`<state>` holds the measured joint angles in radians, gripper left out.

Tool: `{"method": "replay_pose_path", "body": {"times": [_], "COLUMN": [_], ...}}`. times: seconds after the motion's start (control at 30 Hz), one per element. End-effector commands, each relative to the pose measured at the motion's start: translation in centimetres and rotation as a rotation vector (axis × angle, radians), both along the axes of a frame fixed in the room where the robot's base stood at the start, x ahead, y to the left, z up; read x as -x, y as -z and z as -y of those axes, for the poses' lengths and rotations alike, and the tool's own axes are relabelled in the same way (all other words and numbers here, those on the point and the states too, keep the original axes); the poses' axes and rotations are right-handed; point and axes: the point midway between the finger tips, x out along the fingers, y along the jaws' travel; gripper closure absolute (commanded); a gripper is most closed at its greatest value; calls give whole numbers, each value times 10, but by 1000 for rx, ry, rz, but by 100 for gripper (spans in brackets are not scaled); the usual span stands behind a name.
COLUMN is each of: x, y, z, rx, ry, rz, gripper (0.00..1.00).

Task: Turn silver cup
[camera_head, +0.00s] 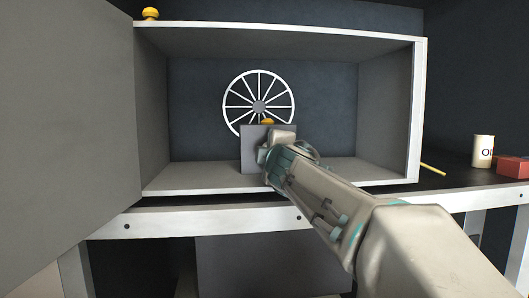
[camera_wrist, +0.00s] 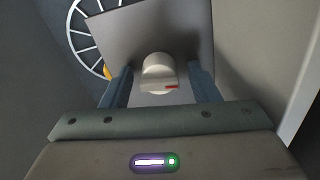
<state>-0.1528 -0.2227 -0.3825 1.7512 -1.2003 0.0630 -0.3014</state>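A pale silver-grey cup-like cylinder (camera_wrist: 158,68) with a short red mark on its lower part sits in front of a flat grey panel (camera_wrist: 185,25) in the wrist view. My gripper (camera_wrist: 161,84) is open, with one blue-grey finger on each side of the cup. Gaps show between the cup and both fingers. In the head view my gripper (camera_head: 272,155) reaches into an open cabinet, in front of the grey panel (camera_head: 250,148). I cannot clearly make out the cup in the head view because my gripper covers that area.
The cabinet (camera_head: 423,110) has white edges and a large grey door (camera_head: 70,130) open at the left. A white spoked wheel (camera_head: 235,83) is on its back wall. A yellow knob (camera_head: 267,121) tops the panel. A cream mug (camera_head: 483,150) and red box (camera_head: 513,168) stand right, outside.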

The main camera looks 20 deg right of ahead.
Motion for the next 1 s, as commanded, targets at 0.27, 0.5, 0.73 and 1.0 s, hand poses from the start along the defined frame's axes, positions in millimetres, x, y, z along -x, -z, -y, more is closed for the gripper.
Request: {"method": "replay_pose_path", "body": {"times": [0.27, 0.5, 0.73, 1.0], "x": [4, 33, 72, 114], "y": [-1, -1, 0, 0], "z": [-1, -9, -21, -33], "rx": [0, -2, -2, 0], "ry": [0, -1, -2, -2], "rz": [2, 5, 5, 3], "gripper": [45, 45, 45, 45]}}
